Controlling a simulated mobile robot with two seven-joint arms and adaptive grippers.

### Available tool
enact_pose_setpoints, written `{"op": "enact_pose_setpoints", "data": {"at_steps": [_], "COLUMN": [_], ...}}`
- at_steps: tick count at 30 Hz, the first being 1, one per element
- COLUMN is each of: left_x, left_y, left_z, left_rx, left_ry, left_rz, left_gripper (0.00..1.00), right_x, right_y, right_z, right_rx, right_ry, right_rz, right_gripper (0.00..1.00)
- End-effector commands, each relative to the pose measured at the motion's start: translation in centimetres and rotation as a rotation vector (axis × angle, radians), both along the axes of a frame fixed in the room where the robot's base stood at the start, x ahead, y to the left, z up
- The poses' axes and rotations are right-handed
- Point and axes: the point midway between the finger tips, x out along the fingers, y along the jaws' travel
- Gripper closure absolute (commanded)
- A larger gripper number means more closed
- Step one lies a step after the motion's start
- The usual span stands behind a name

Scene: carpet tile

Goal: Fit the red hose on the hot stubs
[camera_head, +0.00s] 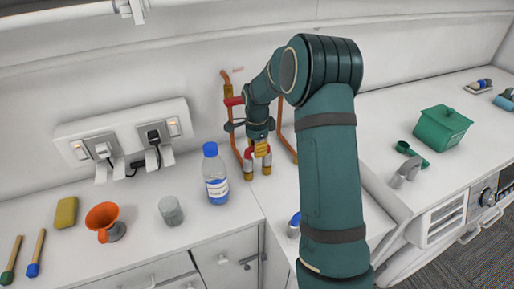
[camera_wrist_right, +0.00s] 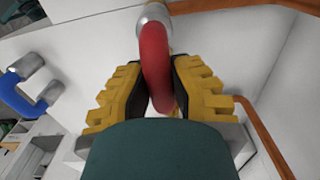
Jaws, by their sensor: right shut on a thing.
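My arm and gripper hide part of this spot. My left gripper is not in view.
A water bottle (camera_head: 216,178) stands left of the gripper. A blue hose (camera_wrist_right: 18,98) shows in the wrist view. A grey cup (camera_head: 171,211) and orange funnel (camera_head: 104,219) stand further left.

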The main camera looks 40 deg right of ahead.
Motion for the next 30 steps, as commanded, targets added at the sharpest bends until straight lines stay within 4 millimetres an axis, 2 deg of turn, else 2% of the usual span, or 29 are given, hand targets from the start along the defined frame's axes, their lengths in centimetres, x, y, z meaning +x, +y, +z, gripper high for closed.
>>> {"op": "enact_pose_setpoints", "data": {"at_steps": [8,9,11,23,26,30], "left_x": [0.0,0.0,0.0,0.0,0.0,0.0], "left_y": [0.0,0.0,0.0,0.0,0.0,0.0], "left_z": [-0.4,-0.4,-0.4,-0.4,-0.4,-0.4], "left_rx": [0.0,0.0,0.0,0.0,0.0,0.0], "left_ry": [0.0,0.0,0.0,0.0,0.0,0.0], "left_rz": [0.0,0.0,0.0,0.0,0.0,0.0], "left_gripper": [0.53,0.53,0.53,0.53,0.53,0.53], "right_x": [0.0,0.0,0.0,0.0,0.1,0.1], "right_y": [0.0,0.0,0.0,0.0,0.0,0.0], "right_z": [-0.7,-0.7,-0.6,-0.2,1.0,3.7], "right_rx": [0.0,0.0,0.0,0.0,-0.001,-0.002], "right_ry": [0.0,0.0,0.0,-0.001,-0.003,-0.005], "right_rz": [0.0,0.0,0.0,0.0,0.001,0.001], "right_gripper": [1.0,0.74,0.53,0.53,0.53,0.53]}}
